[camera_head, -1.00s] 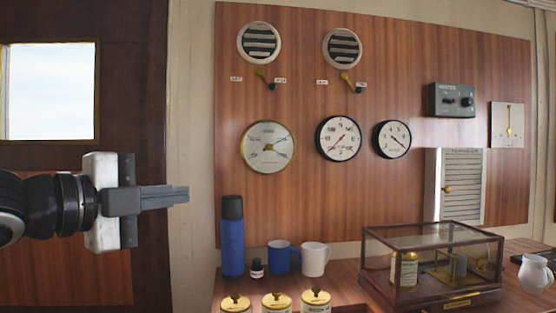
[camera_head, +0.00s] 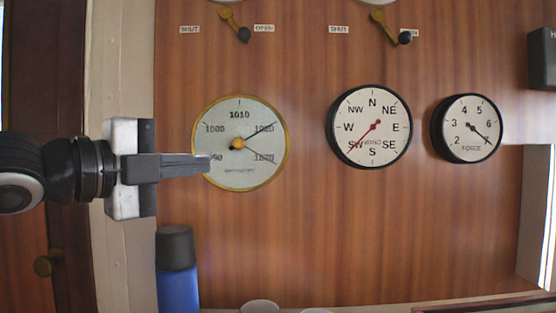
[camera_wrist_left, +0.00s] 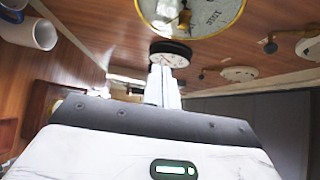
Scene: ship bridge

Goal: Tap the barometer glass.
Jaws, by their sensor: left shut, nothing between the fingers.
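The barometer (camera_head: 240,172) is a round, pale dial with a brass rim and a brass knob at its middle, fixed to the wood panel. In the left wrist view it shows upside down at the top (camera_wrist_left: 205,12). My left gripper (camera_head: 208,164) is shut and empty, its fingers pointing right. In the head view its tips overlap the left edge of the dial. In the left wrist view the fingers (camera_wrist_left: 163,80) appear apart from the dial; contact cannot be made out. My right gripper is not in view.
A wind direction dial (camera_head: 372,150) and a force dial (camera_head: 467,140) hang to the right. Two brass levers (camera_head: 232,22) are above. A blue flask (camera_head: 177,275) stands below the gripper. The panel below the dials is bare.

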